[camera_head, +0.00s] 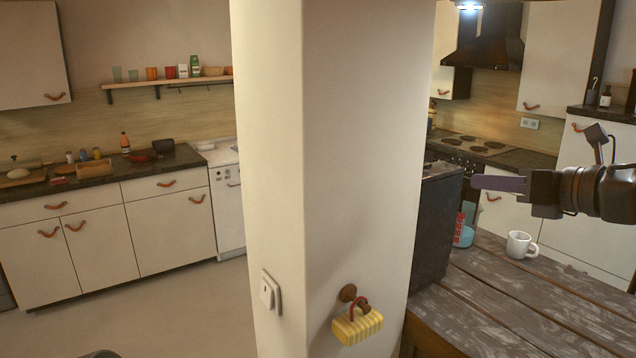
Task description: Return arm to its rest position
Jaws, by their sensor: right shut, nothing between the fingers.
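My right gripper (500,184) comes in from the right edge with its fingers pointing left. It is shut and empty, in the air above the wooden table (500,310). Its fingers are apart from the pillar (355,130) in the middle of the view. My left gripper is not in view.
A white mug (520,244) and a blue-and-red item (463,230) stand on the table below my right gripper. A dark panel (434,225) rises beside the pillar. A yellow ribbed object (357,327) hangs from a pillar knob. A counter (100,180) lies at the far left, with open floor before it.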

